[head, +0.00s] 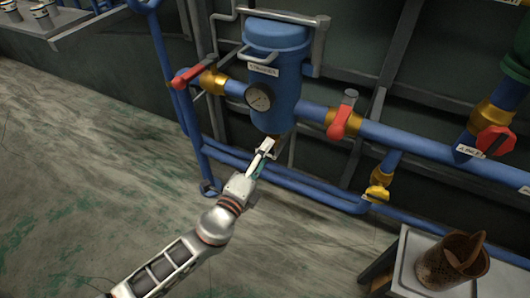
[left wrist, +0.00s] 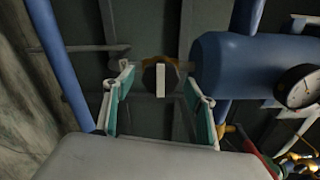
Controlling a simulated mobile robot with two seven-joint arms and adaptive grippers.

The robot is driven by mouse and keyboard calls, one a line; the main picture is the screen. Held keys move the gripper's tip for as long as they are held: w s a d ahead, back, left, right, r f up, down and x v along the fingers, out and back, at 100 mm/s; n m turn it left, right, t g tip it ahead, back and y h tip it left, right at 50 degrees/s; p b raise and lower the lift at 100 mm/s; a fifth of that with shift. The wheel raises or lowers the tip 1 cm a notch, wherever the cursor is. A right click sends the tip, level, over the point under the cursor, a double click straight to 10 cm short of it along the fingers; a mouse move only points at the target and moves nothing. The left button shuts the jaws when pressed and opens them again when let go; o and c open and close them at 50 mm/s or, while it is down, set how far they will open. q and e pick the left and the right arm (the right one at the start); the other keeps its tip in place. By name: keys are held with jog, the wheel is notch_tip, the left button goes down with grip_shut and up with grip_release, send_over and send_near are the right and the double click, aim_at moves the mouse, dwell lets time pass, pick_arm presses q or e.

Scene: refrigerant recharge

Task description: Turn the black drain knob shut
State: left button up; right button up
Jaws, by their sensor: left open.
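The black drain knob (left wrist: 149,79) shows in the left wrist view as a dark round shape with a pale upright bar across its front. A brass fitting shows at its edges. It lies in line with the gap between the teal-padded fingers of my left gripper (left wrist: 160,104). The fingers stand apart, one on each side of it, and I cannot tell whether either touches it. In the head view my left gripper (head: 263,158) is just below the blue strainer body (head: 277,80), and the knob is mostly hidden there. My right gripper is out of view.
Blue pipes run behind and below the gripper. Red-handled valves (head: 343,118) and (head: 193,74) flank the strainer, with a gauge (head: 258,97) on its front. A small table (head: 408,268) with a rusty bucket (head: 450,262) stands at lower right. The floor at left is clear.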

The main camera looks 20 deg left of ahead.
pick_arm(q)
jog(key=s, duration=1.1)
jog(key=shift+a, duration=0.2)
